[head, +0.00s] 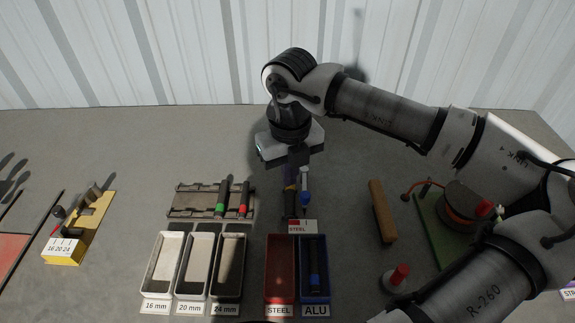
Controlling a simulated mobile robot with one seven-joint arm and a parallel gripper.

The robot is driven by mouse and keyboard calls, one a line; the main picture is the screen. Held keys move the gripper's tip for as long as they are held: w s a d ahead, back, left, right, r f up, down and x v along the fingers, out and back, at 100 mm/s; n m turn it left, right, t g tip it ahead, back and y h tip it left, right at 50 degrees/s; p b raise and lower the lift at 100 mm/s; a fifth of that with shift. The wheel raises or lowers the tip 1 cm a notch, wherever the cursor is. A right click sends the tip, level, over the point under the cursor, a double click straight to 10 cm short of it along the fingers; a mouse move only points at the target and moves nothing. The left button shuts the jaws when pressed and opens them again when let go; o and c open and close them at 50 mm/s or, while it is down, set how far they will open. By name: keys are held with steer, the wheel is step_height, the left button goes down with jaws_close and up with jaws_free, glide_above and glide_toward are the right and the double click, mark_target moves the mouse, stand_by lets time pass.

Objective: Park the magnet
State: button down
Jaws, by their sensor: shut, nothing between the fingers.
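I cannot tell for sure which thing is the magnet. A red-handled piece on a pale round base (397,277) stands at the right, beside my arm. Two dark tools, one with a green band (221,200) and one with a red band (243,202), lie on a grey-brown rack (190,200). A blue-and-white piece (304,186) and a dark piece stand close together behind a small STEEL label (297,227). My gripper (300,160) hangs just behind and above these, shut and empty; its fingertips are hard to make out.
Three pale bins (162,265) marked 16, 20 and 24 mm stand in front. A red STEEL bin (280,268) and blue ALU bin (326,270) are beside them. A wooden block (382,211), a green board (430,222) and a yellow gauge (63,254) flank them.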

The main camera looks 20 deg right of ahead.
mark_target(306, 195)
step_height(306, 195, down, 6)
steer(key=shift+f+b, duration=0.1)
steer(key=shift+b, duration=0.65)
steer(key=d+p, duration=0.2)
steer(key=s+d, duration=0.1)
steer(key=shift+d+r+p, duration=0.15)
steer(key=shift+r+p, duration=0.2)
steer(key=shift+p, duration=0.05)
steer(key=d, duration=0.1)
steer(key=d+b, duration=0.1)
steer(key=d, duration=0.1)
steer(key=d+b, duration=0.1)
steer(key=shift+s+d+f, duration=0.1)
steer(key=shift+d+f, duration=0.05)
steer(key=shift+f, duration=0.25)
steer(key=shift+d+r+b, duration=0.1)
steer(key=shift+d+b, duration=0.25)
steer(key=shift+d, duration=0.4)
steer(key=shift+w+d+r+b, duration=0.1)
steer(key=shift+w+d+b, duration=0.2)
steer(key=shift+w+d, duration=0.35)
steer(key=shift+s+d, duration=0.1)
steer(key=shift+s, duration=0.1)
